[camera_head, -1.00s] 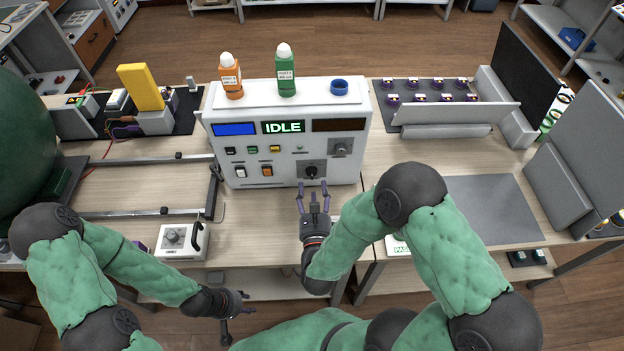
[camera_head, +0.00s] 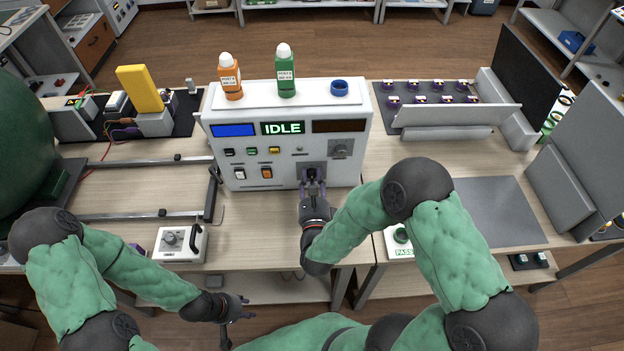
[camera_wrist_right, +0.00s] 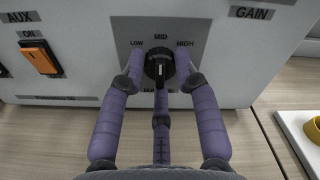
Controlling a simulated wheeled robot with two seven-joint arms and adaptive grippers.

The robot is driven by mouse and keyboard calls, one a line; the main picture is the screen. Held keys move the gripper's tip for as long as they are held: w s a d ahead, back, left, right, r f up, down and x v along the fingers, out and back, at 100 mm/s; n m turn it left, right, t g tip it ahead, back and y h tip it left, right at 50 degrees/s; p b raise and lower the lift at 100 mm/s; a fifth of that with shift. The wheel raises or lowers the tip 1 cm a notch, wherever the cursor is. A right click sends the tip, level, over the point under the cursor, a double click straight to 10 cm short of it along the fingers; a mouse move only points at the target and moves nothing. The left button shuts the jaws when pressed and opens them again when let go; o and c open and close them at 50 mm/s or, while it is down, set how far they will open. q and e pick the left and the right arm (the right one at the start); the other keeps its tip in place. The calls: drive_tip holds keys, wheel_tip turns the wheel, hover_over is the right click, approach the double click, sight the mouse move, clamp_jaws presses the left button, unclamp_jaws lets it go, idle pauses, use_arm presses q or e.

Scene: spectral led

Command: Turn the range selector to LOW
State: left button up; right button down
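The range selector is a black round knob (camera_wrist_right: 159,66) on a grey plate marked LOW at left, MID at top and HIGH at right. A pale line shows on its lower front; its exact setting is hard to tell. My right gripper (camera_wrist_right: 159,75) has its purple fingers on both sides of the knob and one below. The fingers look parted, and I cannot tell whether they touch it. In the head view the right gripper (camera_head: 312,184) partly hides the knob. My left gripper (camera_head: 243,307) is open and empty, low near the table's front edge.
The knob is on a white instrument box (camera_head: 225,178) whose display (camera_head: 284,128) reads IDLE. An orange switch (camera_wrist_right: 40,58) is left of the plate. An orange bottle (camera_head: 231,78), a green bottle (camera_head: 285,72) and a blue ring (camera_head: 339,88) are on top.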

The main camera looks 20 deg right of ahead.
drive_tip(key=shift+n, duration=0.3)
drive_tip(key=n+b, duration=0.2)
drive_tip(key=n, duration=0.2)
drive_tip(key=n+b, duration=0.1)
drive_tip(key=n, duration=0.4)
idle(0.3)
drive_tip(key=shift+n, duration=0.3)
drive_tip(key=c, duration=0.9)
unclamp_jaws()
drive_tip(key=shift+a, duration=0.1)
drive_tip(key=v, duration=1.2)
